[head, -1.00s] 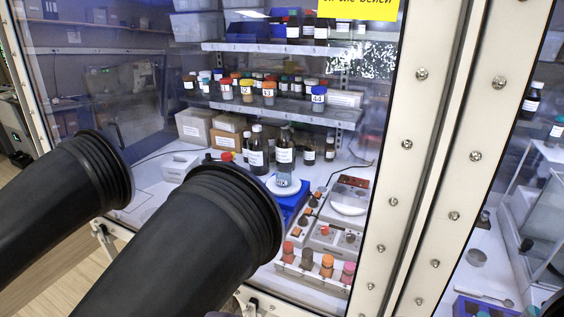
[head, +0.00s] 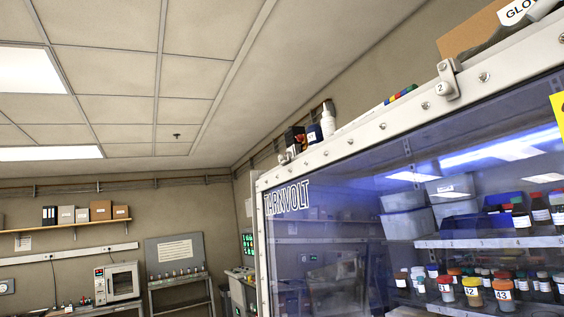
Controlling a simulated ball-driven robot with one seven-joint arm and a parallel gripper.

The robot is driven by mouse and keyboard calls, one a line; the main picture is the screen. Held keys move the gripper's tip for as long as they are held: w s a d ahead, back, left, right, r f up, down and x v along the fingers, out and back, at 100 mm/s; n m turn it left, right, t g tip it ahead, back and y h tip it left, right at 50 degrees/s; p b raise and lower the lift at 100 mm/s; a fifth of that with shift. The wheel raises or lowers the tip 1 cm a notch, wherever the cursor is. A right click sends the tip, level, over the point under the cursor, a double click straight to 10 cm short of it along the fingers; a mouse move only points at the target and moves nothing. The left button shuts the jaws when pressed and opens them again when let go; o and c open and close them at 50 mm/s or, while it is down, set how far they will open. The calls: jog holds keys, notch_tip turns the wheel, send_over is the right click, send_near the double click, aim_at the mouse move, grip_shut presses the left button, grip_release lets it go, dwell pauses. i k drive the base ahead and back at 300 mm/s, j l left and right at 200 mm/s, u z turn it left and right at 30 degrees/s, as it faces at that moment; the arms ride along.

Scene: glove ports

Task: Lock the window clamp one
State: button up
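A pale window clamp marked "2" (head: 446,82) sits on the top rail of the glove box's window frame (head: 380,127), at the upper right. A small pale fitting (head: 288,156) sits on the same rail near its left corner. It may be another clamp, but it is too small for me to read a number or tell its position. No clamp marked "1" can be made out. My gripper is not in view.
Bottles, a small box and colored items stand on top of the glove box. Behind the window (head: 340,230) are shelves with bins (head: 405,215) and bottles. At the far left, a bench holds a small oven (head: 117,282). The upper left is open ceiling.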

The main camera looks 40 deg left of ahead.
aim_at(282, 160)
jog(key=u, duration=3.45)
jog(key=i, duration=0.35)
jog(key=i+l+z, duration=0.2)
jog(key=i+z, duration=0.6)
jog(key=i+j+z, duration=0.1)
jog(key=i+z, duration=0.3)
jog(key=i+j+z, duration=0.25)
jog(key=i+z, duration=0.15)
jog(key=i, duration=0.15)
jog(key=i+l+z, duration=0.35)
jog(key=i, duration=0.5)
jog(key=i+z, duration=0.35)
jog(key=i, duration=0.5)
jog(key=i+j+z, duration=0.35)
jog(key=i, duration=0.5)
jog(key=l+z, duration=0.1)
jog(key=z, duration=1.9)
jog(key=i+z, duration=0.2)
jog(key=k+j, duration=0.05)
